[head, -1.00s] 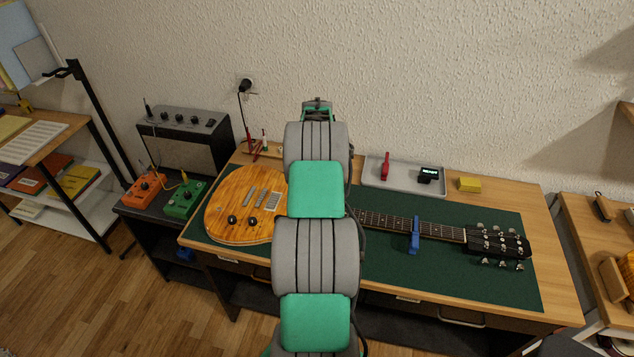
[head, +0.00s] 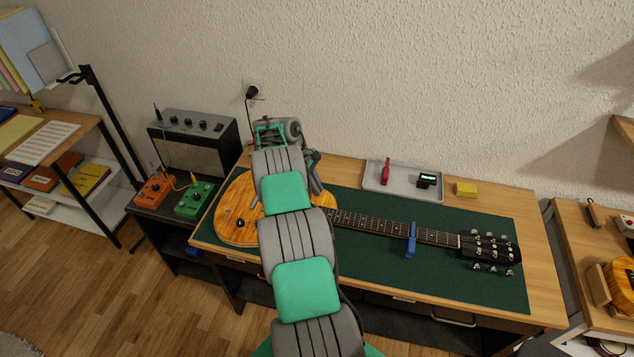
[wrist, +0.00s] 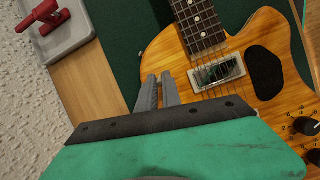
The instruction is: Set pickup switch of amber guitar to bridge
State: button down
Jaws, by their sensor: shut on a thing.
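The amber guitar (head: 232,215) lies flat on a green mat, neck to the right. In the wrist view its body (wrist: 245,95) shows a pickup, a black plate and knobs at the right edge. My gripper (wrist: 159,78) has its two fingers close together over the edge of the guitar's upper body, left of the neck. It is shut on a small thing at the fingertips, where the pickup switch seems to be. The switch itself is hidden by the fingers, so its position cannot be told. In the head view my arm covers the middle of the guitar.
A blue capo (head: 411,240) sits on the neck. A grey tray (head: 402,187) with a red tool and a small tuner stands behind, beside a yellow block (head: 465,189). An amplifier (head: 195,140) and orange (head: 153,190) and green (head: 194,200) pedals stand at left.

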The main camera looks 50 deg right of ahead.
jog(key=c, duration=1.5)
grip_release()
jog(key=p+v, duration=0.4)
jog(key=v, duration=0.4)
jog(key=shift+w+a, duration=0.1)
